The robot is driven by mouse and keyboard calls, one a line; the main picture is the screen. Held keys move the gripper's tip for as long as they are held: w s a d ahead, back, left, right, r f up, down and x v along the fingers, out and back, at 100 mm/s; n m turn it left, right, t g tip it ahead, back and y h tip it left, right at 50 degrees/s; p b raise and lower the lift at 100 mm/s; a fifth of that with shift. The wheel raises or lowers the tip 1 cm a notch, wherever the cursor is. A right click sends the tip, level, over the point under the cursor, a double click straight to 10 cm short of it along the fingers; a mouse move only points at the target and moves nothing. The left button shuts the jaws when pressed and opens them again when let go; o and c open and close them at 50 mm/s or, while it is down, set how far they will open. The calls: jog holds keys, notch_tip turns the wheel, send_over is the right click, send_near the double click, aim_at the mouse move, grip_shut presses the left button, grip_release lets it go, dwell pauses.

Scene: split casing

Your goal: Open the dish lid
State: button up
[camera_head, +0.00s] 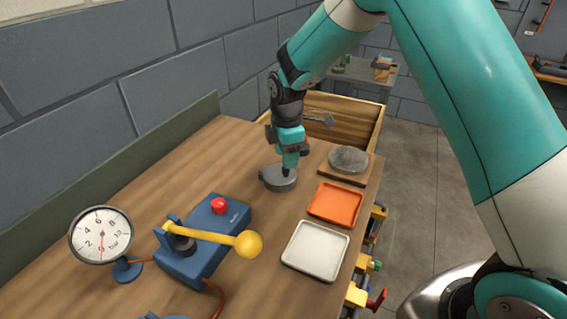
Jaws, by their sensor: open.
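A low round dark grey dish (272,181) sits on the wooden bench, with a small stub on its left side. Its top looks closed, but my gripper hides part of it. My gripper (287,172) points down with its tip over the dish's top; I cannot tell whether it touches. The jaws are open, though the gap between the fingers is hard to see. A second round grey piece (349,159), pale and mottled on top, lies on a square wooden board to the right; I cannot tell whether it is lidded.
An orange tray (335,203) and a white tray (316,249) stand along the bench's right edge. A blue box (205,236) with a red button and yellow-knobbed lever, and a dial gauge (101,235), are at front left. A wooden crate (344,106) stands behind. The bench left of the dish is clear.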

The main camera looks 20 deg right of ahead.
aim_at(278, 169)
jog(key=shift+f, duration=1.9)
grip_shut()
jog(key=shift+a, duration=0.15)
